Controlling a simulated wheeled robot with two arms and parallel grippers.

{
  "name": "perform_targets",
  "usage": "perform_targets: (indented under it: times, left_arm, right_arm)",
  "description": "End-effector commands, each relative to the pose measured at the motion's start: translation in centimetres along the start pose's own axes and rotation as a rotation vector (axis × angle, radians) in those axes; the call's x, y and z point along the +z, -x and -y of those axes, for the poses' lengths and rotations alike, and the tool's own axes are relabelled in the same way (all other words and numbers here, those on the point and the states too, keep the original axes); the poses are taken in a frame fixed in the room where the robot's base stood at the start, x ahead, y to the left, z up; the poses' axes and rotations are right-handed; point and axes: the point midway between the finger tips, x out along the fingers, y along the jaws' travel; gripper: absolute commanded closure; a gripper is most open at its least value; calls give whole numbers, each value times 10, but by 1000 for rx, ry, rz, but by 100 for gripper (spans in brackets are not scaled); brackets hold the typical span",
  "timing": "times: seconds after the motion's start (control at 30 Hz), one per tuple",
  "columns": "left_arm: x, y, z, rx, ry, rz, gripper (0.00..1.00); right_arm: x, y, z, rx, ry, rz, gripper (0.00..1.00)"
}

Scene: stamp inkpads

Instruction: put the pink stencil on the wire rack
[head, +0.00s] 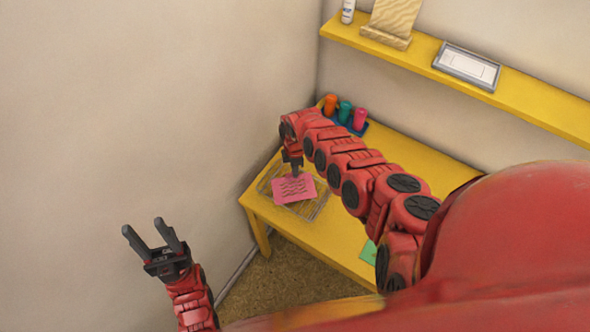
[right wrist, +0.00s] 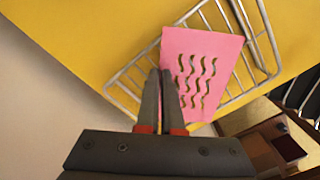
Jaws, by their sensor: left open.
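The pink stencil (head: 294,189), a sheet with wavy cut-outs, is over the wire rack (head: 322,207) on the yellow table. In the right wrist view the stencil (right wrist: 212,58) overlaps the bars of the rack (right wrist: 125,78); whether it rests on them I cannot tell. My right gripper (head: 294,171) points down at the stencil's far edge. In the right wrist view its fingers (right wrist: 161,73) are close together, shut on that edge; the exact contact is hard to see. My left gripper (head: 151,236) is open and empty, off the table at lower left.
Orange, teal and pink bottles (head: 345,112) stand in a blue tray at the table's back. A green sheet (head: 369,252) lies near the front, partly behind my right arm. A yellow shelf (head: 520,108) above holds a bottle, a wooden stand and a grey-framed item. A wall bounds the left.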

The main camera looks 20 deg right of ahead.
Motion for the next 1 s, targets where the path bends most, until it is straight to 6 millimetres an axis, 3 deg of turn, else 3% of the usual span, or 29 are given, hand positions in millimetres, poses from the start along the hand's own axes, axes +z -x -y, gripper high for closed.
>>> perform_targets:
  times: [0.17, 0.2, 0.33, 0.7, 1.0]
  left_arm:
    - [0, 3, 0, 0, 0, 0, 50]
    - [0, 1, 0, 0, 0, 0, 50]
    - [0, 1, 0, 0, 0, 0, 50]
    - [0, -2, 0, 0, 0, 0, 50]
    - [-2, -11, 1, 0, 0, 0, 50]
  right_arm:
    - [0, -2, 0, 1, 0, 0, 100]
    - [0, -1, 0, 1, -1, 0, 89]
    - [0, -1, -1, 1, -1, 0, 67]
    - [0, 4, -1, 2, -2, -1, 67]
    - [2, 50, -4, 7, -1, -1, 67]
